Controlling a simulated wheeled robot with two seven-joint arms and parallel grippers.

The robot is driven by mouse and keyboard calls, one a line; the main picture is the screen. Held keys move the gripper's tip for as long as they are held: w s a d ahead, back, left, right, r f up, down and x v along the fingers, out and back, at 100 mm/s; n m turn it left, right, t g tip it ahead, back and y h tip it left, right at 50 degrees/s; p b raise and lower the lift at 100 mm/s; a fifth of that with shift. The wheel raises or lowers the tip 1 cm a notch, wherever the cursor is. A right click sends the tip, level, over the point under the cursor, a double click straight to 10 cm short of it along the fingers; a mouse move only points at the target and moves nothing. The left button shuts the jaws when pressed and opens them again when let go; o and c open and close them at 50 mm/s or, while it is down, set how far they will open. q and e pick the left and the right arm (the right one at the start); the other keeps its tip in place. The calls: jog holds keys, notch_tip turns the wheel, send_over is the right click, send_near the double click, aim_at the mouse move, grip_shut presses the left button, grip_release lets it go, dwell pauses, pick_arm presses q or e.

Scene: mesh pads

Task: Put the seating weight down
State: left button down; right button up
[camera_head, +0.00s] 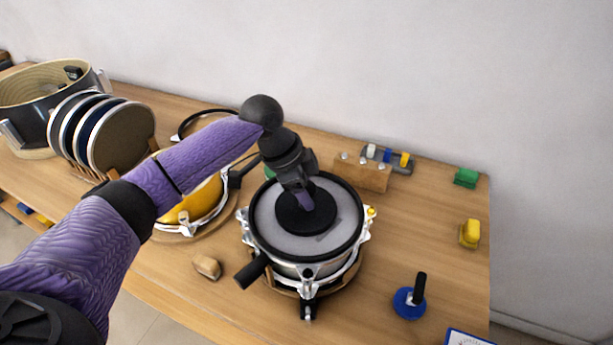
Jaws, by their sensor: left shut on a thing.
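The seating weight looks like a black round disc (292,222) over the pale grey round mesh pad (269,227). The pad lies inside a black-rimmed round vessel (298,268) with metal clamps around its side. My left gripper (306,203) points down from above and is shut on the middle of the weight. Its fingertips and the part they grip are mostly hidden. I cannot tell whether the disc touches the pad or hangs just above it. My right gripper is not in view.
A rack of round discs (122,138) and a yellow round piece (205,203) stand left. A wooden block (363,175) is behind the vessel. A blue-based handled tool (409,303), yellow block (469,233) and green block (466,177) are right. Clear wood lies between.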

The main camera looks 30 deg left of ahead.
pick_arm(q)
jog(key=shift+r, duration=0.15)
jog(key=shift+c, duration=0.5)
grip_release()
jog(key=p+v, duration=0.3)
jog(key=v, duration=0.9)
jog(key=shift+s, duration=0.1)
